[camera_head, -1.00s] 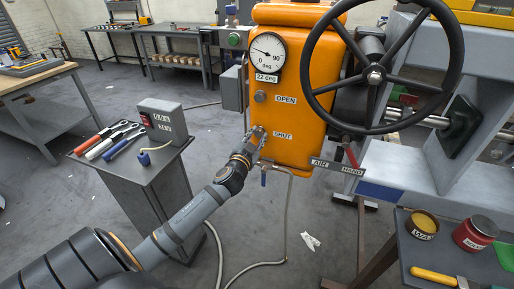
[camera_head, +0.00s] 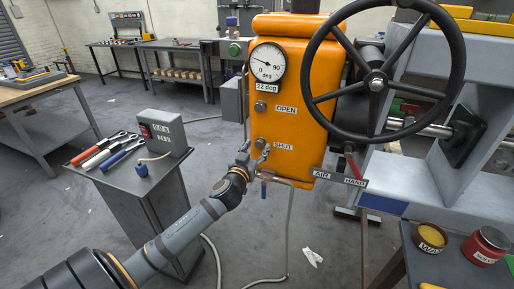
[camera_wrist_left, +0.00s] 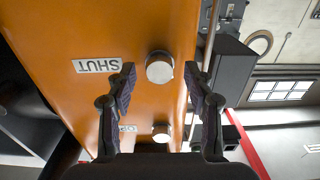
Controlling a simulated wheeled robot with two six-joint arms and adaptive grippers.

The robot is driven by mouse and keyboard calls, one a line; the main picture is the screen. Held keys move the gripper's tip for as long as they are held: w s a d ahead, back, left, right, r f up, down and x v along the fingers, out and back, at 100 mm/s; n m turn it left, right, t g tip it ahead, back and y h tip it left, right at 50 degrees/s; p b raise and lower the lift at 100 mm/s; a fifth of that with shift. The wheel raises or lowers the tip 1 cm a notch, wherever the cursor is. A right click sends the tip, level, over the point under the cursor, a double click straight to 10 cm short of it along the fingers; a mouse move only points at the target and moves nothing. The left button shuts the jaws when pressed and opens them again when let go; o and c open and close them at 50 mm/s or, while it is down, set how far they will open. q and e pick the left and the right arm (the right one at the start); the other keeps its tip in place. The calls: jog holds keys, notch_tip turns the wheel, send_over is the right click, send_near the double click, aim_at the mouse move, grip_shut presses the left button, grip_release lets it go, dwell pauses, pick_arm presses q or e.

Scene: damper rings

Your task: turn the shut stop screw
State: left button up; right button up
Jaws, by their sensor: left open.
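The shut stop screw (camera_head: 260,143) is a round metal head on the orange housing (camera_head: 300,185), left of the SHUT label (camera_head: 283,146). In the left wrist view, the shut screw (camera_wrist_left: 159,67) lies between and beyond my open fingertips, with the SHUT label (camera_wrist_left: 97,65) beside it. My left gripper (camera_head: 257,157) is open and empty, just below and in front of the screw in the head view. The open stop screw (camera_head: 260,106) is above, by the OPEN label (camera_head: 286,109). The gauge (camera_head: 267,63) stands over a 22 deg plate (camera_head: 267,86). My right gripper is not in view.
A large black handwheel (camera_head: 376,84) projects at the housing's right. An AIR/HAND lever (camera_head: 353,165) and a hose (camera_head: 289,220) are below. Tins (camera_head: 430,238) stand on a table at bottom right.

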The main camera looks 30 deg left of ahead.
pick_arm(q)
jog(key=shift+s+d, duration=0.15)
jog(key=shift+s, duration=0.35)
jog(key=shift+s, duration=0.1)
jog(key=shift+s, duration=0.3)
jog(key=p+v, duration=0.2)
jog(key=v, duration=0.3)
jog(key=shift+s+d, duration=0.1)
jog(key=shift+s, duration=0.05)
